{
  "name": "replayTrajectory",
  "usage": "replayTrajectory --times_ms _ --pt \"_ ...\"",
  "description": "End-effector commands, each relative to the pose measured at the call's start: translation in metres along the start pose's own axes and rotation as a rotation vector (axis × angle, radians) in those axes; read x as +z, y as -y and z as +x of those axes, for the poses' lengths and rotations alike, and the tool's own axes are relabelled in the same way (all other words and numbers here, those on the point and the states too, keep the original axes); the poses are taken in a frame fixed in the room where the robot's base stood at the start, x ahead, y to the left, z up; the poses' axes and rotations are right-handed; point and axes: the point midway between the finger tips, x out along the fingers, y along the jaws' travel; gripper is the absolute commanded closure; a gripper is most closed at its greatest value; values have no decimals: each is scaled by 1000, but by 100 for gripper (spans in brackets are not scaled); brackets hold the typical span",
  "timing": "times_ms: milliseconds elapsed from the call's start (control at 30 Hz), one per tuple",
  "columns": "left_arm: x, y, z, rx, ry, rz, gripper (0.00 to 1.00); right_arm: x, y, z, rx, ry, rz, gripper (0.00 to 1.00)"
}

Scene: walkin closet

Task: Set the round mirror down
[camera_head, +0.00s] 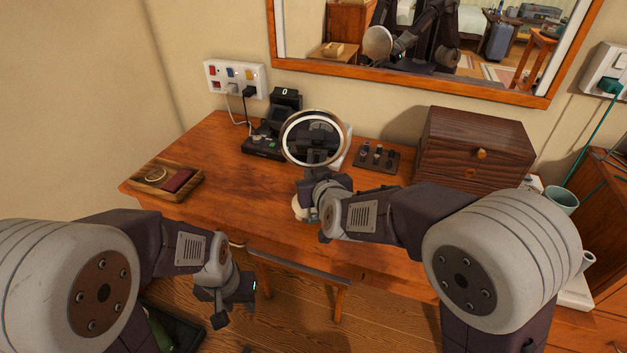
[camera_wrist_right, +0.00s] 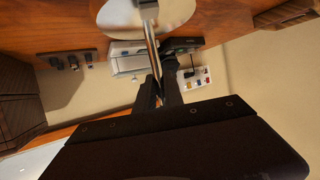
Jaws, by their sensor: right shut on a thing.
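The round mirror (camera_head: 313,138), with a light rim, is upright above the wooden table (camera_head: 215,205). My right gripper (camera_head: 316,178) is shut on its metal stem (camera_wrist_right: 150,45), which runs between the fingers in the right wrist view. Its pale round base (camera_head: 299,207) shows partly behind my right gripper near the table's front edge; the base (camera_wrist_right: 145,14) is also at the top of the wrist view. I cannot tell whether the base touches the table. My left gripper (camera_head: 235,303) is open and empty, low in front of the table.
A wooden tray (camera_head: 165,182) lies at the table's left. A black device (camera_head: 268,135) stands behind the mirror, and a dark stand with small items (camera_head: 377,158) is right of it. A brown drawer box (camera_head: 475,150) fills the back right. The table's left middle is clear.

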Motion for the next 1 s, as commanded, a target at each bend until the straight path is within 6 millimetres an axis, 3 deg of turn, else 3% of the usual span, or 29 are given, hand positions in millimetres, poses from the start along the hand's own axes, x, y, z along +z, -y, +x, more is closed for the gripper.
replayTrajectory --times_ms 133,400,767,800,867,1000 --pt "1 0 5 0 0 0 64 2 0 2 1 -7 1 100" --pt "5 1 46 0 0 0 64 39 0 17 1 -8 1 100" --pt "4 1 44 0 0 0 64 38 0 17 1 -7 1 100" --pt "4 1 43 0 0 0 64 39 0 17 0 -1 1 79" --pt "4 1 43 0 0 0 64 39 0 17 0 -2 1 66" --pt "4 1 43 0 0 0 64 39 0 17 0 -2 1 66"
